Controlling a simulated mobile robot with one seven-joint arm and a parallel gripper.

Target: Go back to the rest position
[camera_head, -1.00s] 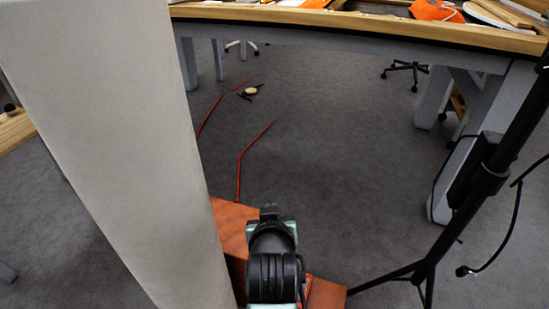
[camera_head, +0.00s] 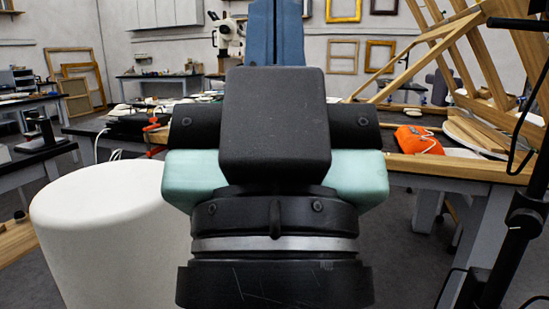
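A black and mint-green part of my arm (camera_head: 275,215) rises upright in the middle of the view, very close to the camera. A black block (camera_head: 275,125) tops it, with a silver band lower down. No fingertips can be made out, so I cannot tell where my gripper's fingers are or whether they hold anything. The arm part hides what lies behind it.
A white rounded column (camera_head: 105,225) stands close at left. A wood-edged workbench (camera_head: 460,168) with an orange item (camera_head: 418,141) and wooden frames is behind at right. A black stand (camera_head: 515,230) is at the right edge. Grey floor shows between.

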